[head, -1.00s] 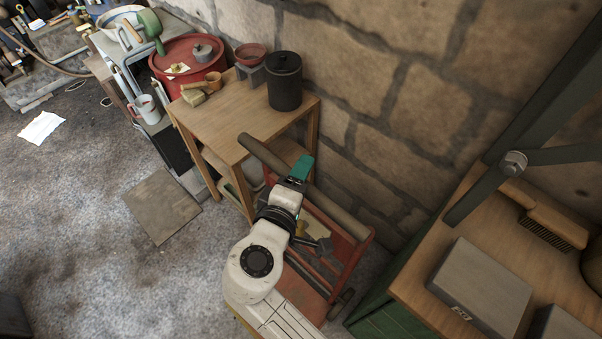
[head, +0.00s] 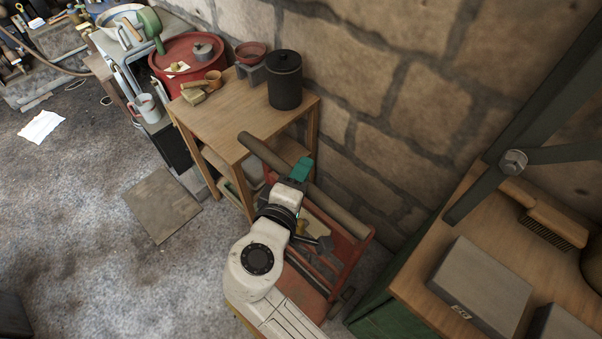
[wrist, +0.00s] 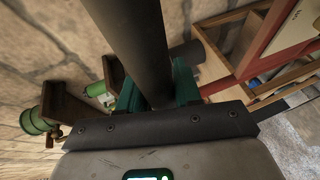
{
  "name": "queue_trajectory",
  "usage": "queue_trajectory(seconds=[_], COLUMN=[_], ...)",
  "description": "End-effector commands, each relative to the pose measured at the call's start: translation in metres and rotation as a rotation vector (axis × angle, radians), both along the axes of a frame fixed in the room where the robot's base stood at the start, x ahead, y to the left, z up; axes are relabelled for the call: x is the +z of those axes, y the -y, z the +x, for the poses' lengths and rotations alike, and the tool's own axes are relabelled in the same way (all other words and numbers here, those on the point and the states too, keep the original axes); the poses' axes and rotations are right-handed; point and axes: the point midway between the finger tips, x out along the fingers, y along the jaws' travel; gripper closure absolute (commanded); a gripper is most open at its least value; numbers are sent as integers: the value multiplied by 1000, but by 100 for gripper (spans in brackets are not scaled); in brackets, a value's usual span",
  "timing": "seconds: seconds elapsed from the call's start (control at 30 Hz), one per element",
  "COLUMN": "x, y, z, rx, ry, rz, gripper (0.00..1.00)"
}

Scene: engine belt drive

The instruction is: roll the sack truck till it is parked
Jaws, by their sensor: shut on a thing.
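The sack truck has a red frame (head: 352,262) and a long grey-brown handle bar (head: 335,209). It stands tilted or leaning beside the stone wall, between the wooden shelf table and the right-hand bench. My gripper (head: 301,170) is shut on the handle bar, with teal fingers on either side of it. In the wrist view the dark bar (wrist: 135,45) runs up between the fingers of my gripper (wrist: 158,92). My arm hides part of the truck's frame and lower end.
The wooden table (head: 228,118) with a black canister (head: 285,80) stands close by the handle's far end. A bench with a grey box (head: 480,288) is at the right. A flat brown board (head: 160,206) lies on the floor. Open floor (head: 100,225) lies to the left.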

Motion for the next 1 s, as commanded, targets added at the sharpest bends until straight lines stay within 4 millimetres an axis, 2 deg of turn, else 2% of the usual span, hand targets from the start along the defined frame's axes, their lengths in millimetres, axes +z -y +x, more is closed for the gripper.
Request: queue_trajectory(seconds=[0.27,0.43,0.57,1.0], x=[-1,-2,-2,-3], y=[4,21,43,134], z=[5,25,52,168], rx=[-1,-5,-7,-7], ry=[-1,-1,1,2], rz=[1,0,-1,-1], gripper=[100,100,100,100])
